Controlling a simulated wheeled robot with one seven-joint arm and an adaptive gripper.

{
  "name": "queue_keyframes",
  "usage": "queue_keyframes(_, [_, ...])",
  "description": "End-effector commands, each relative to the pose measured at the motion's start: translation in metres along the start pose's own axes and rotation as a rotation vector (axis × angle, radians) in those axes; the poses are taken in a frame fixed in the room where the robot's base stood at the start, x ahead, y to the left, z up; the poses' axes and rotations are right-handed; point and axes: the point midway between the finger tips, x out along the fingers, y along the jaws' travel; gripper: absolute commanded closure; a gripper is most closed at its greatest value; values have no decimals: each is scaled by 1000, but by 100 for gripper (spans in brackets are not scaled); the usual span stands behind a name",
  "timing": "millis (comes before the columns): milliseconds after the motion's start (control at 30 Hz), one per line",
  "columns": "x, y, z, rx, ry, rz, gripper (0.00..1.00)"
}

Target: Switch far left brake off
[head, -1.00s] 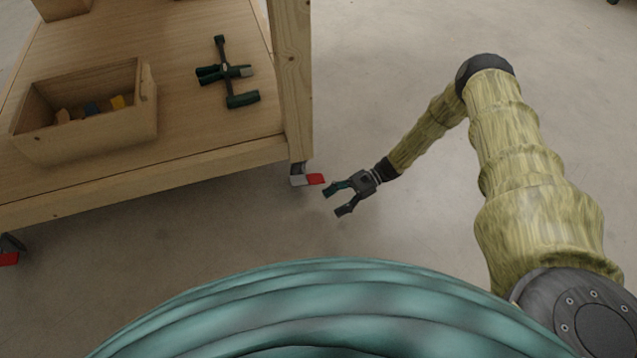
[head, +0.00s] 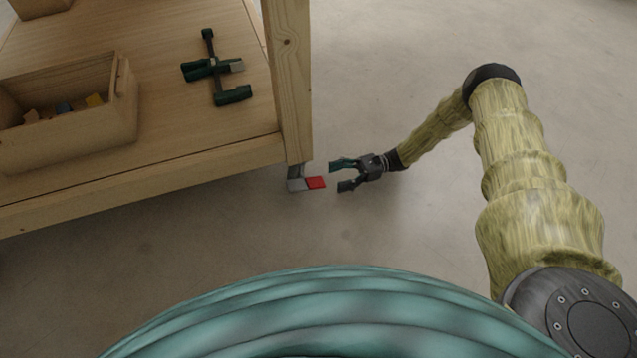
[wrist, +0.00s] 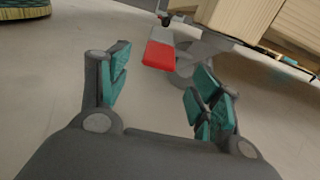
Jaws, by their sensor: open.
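A caster with a red brake pedal (head: 316,182) sits under the corner post of the wooden cart (head: 150,168). In the wrist view the red pedal (wrist: 160,56) lies ahead, between and beyond the fingertips, with the grey wheel partly visible beside it. My gripper (head: 342,176) is open and empty, just right of the pedal and apart from it. Its teal-padded fingers (wrist: 160,95) also show in the wrist view. No other caster shows clearly in the head view now.
On the cart shelf are a wooden box (head: 68,118) with small coloured blocks and a dark green clamp-like tool (head: 216,70). The wooden post (head: 288,80) rises right above the caster. The floor right of the cart is clear.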

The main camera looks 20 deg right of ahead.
Motion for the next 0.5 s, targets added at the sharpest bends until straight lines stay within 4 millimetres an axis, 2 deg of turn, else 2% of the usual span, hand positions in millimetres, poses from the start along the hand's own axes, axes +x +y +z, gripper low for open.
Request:
queue_keyframes(200, [38,0,-2,0,-1,4,36])
queue_keyframes(500, [70,-1,-1,-1,0,5,36])
